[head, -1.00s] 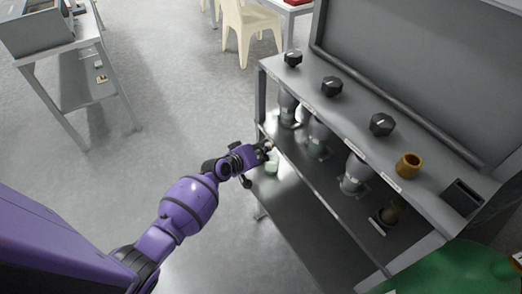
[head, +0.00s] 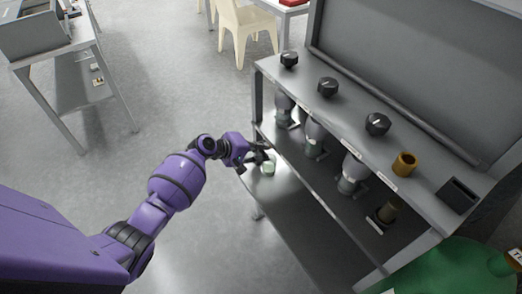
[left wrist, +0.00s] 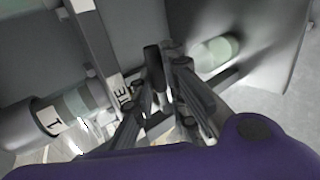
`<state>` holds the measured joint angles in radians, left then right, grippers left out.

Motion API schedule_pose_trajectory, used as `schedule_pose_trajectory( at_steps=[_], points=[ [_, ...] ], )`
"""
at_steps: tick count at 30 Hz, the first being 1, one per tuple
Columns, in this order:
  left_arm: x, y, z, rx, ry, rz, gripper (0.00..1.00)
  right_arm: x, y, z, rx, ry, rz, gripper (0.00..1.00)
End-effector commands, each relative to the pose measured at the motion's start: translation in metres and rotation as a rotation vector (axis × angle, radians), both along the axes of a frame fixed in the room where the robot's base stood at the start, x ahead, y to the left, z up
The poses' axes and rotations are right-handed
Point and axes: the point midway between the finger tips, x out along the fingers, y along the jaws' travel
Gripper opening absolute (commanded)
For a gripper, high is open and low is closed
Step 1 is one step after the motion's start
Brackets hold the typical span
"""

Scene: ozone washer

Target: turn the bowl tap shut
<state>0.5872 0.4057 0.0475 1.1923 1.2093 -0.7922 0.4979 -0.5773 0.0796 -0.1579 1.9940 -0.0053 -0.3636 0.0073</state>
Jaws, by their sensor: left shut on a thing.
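My left gripper (head: 262,157) reaches the front left end of the grey washer bench (head: 272,70), below its top. In the left wrist view the gripper (left wrist: 166,68) has its fingers closed around a small dark upright piece (left wrist: 152,62), which looks like a tap handle. I cannot tell how far it is turned. The fingers hide much of it. A pale green cylinder (left wrist: 215,53) lies just beyond the fingers; a pale green round thing (head: 269,166) shows by the gripper in the head view. My right gripper is not in view.
Black knobs (head: 328,86) and an orange-brown cup (head: 404,164) stand on the bench top. Grey and glass vessels (head: 314,138) sit below. A green round surface (head: 450,268) is at bottom right. The floor left of the bench is clear up to a side table (head: 50,45).

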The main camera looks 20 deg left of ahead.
Motion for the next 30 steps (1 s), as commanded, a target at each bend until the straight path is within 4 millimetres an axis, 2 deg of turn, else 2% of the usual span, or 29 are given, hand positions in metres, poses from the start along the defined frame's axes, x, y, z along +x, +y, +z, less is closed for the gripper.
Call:
schedule_pose_trajectory(
  at_steps=[11, 12, 16, 26, 30],
  points=[
    [0.0, -0.0005, 0.0005, -0.006, 0.004, 0.0, 0.0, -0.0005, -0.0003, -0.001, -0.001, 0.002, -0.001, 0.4],
    [0.0001, -0.0005, 0.0006, -0.006, 0.004, 0.0, 0.15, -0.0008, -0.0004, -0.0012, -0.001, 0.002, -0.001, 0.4],
    [0.0001, -0.0005, 0.0006, -0.005, 0.003, 0.0, 0.33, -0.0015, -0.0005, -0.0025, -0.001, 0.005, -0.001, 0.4],
    [0.0002, -0.0007, 0.0005, 0.002, -0.003, 0.0, 0.33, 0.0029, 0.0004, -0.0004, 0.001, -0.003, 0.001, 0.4],
    [-0.0003, -0.0017, -0.0018, 0.065, -0.053, -0.001, 0.33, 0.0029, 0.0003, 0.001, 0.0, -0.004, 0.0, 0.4]
  ],
)
